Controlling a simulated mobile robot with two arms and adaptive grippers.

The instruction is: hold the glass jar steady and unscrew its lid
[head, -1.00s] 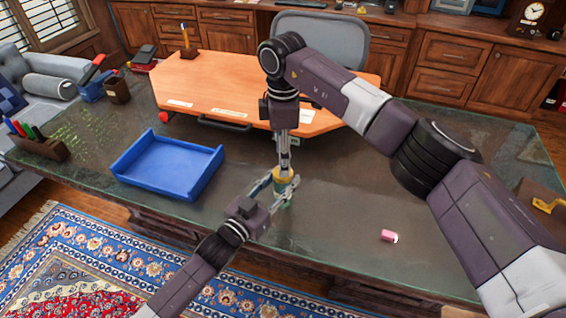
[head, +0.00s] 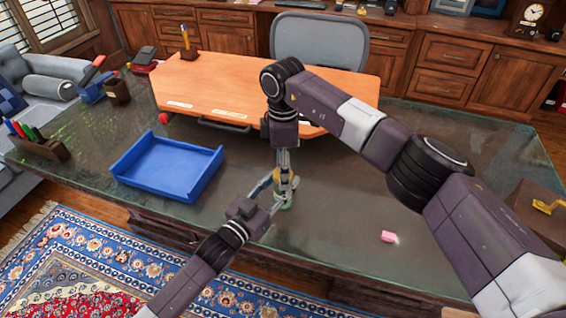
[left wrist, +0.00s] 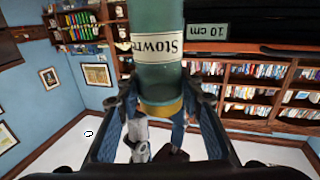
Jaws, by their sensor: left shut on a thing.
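The glass jar (head: 287,204) stands upright near the front of the dark glass-topped desk (head: 245,225), mostly hidden by my grippers. In the left wrist view it appears upside down, as a greenish jar (left wrist: 157,78) with a pale lettered label and a yellow-gold lid (left wrist: 160,108). My left gripper (head: 277,186) comes in from the front left and is shut on the jar; its fingers flank it in the left wrist view. My right gripper (head: 284,178) points straight down over the lid, its fingers at lid height. Whether they close on the lid is hidden.
A blue tray (head: 168,167) lies left of the jar. A pink eraser (head: 388,237) lies to the right. An orange wooden desktop (head: 220,82) with a grey chair (head: 320,42) is behind. A pen holder (head: 38,145) stands far left. The desk between tray and jar is bare.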

